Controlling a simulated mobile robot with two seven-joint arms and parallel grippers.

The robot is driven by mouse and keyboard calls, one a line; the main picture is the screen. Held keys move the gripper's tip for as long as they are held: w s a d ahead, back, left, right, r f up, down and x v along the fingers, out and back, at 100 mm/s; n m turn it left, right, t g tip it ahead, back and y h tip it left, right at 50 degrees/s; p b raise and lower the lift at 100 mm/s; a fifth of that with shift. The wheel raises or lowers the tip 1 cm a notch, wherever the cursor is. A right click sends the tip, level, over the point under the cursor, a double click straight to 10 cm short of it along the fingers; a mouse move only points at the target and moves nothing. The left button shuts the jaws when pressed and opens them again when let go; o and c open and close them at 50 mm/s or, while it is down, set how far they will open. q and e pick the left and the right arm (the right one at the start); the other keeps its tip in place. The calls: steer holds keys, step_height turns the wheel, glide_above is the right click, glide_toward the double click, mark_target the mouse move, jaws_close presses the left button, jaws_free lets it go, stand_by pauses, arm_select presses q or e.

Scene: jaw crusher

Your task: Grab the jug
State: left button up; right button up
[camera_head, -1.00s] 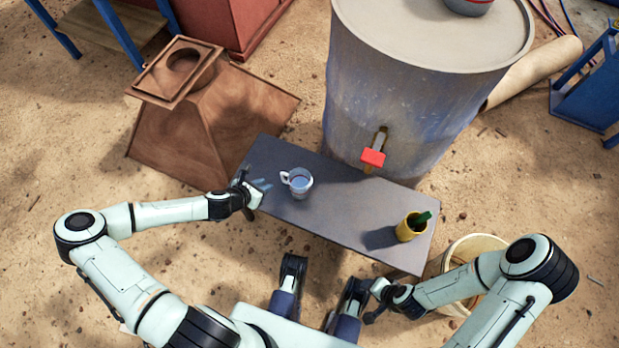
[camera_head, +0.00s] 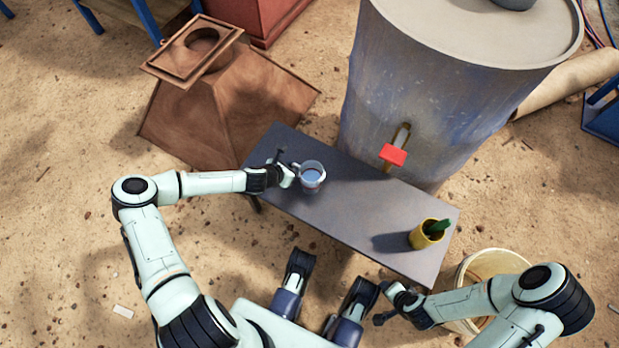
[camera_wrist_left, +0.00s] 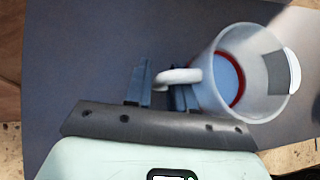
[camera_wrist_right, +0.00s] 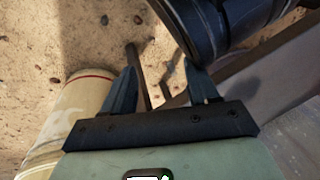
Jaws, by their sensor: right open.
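The jug (camera_head: 312,175) is a small pale mug-shaped vessel with a blue inside, upright on the grey table (camera_head: 335,210). The left wrist view shows the jug (camera_wrist_left: 240,75) with a red ring inside and its handle toward my left gripper. My left gripper (camera_head: 292,171) is at the handle. In the left wrist view its fingers (camera_wrist_left: 162,88) are partly apart, one on either side of the handle's outer part. Whether they press on it is unclear. My right gripper (camera_wrist_right: 162,88) is open and empty, low by the table's front right.
A yellow cup (camera_head: 424,236) with a green thing in it stands at the table's right end. A big metal barrel (camera_head: 420,110) with a red tap (camera_head: 393,155) stands behind. A rusty hopper (camera_head: 215,115) is at left. A pale bucket (camera_head: 487,262) stands at right.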

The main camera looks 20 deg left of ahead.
arm_select(q)
steer(key=shift+w+f, duration=0.1)
jaws_close()
